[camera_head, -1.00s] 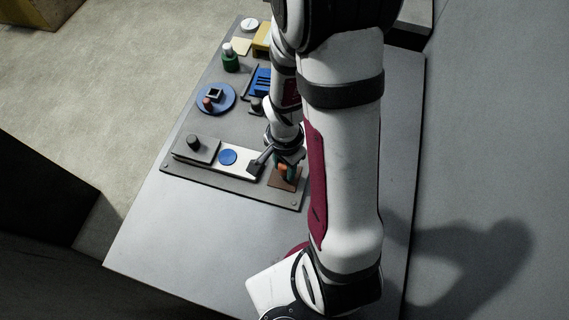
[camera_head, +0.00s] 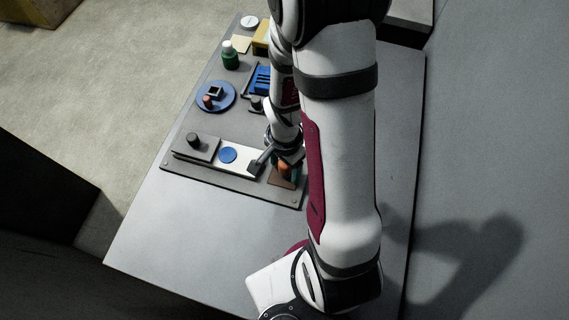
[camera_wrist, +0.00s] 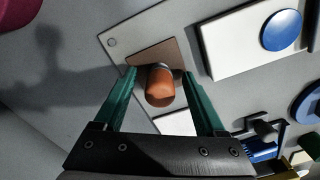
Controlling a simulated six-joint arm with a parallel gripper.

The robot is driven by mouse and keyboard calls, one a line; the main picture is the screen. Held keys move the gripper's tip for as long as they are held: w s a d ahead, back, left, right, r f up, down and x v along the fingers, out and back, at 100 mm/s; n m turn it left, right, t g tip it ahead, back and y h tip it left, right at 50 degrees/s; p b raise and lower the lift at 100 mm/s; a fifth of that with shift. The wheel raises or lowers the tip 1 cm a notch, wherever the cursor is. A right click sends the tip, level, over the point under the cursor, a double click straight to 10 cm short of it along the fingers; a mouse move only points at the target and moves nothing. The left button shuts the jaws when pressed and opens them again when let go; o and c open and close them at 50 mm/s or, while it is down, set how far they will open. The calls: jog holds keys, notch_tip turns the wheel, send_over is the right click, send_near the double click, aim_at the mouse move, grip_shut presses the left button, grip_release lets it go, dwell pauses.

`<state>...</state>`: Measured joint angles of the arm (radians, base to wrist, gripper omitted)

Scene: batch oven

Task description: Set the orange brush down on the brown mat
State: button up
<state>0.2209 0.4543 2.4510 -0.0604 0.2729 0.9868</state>
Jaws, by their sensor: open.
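The orange brush (camera_wrist: 160,86) stands on the brown mat (camera_wrist: 149,53) in the wrist view, seen from above with its rounded orange end towards the camera. In the head view, the brush (camera_head: 284,168) shows as a small orange patch over the mat (camera_head: 275,180), partly hidden by my wrist. My gripper (camera_wrist: 158,73) is open, with one green finger on each side of the brush and gaps visible between them. Its fingers are hard to make out in the head view.
The table front is clear.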

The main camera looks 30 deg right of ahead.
notch_tip(320, 180, up, 16)
dwell(0.3)
jog(key=shift+f, duration=0.1)
dwell(0.6)
jog(key=shift+o, duration=2.2)
notch_tip(320, 180, up, 9)
jog(key=n, duration=0.5)
jog(key=shift+f, duration=0.2)
notch_tip(320, 180, down, 9)
jog(key=shift+f+n, duration=0.15)
jog(key=shift+n, duration=0.25)
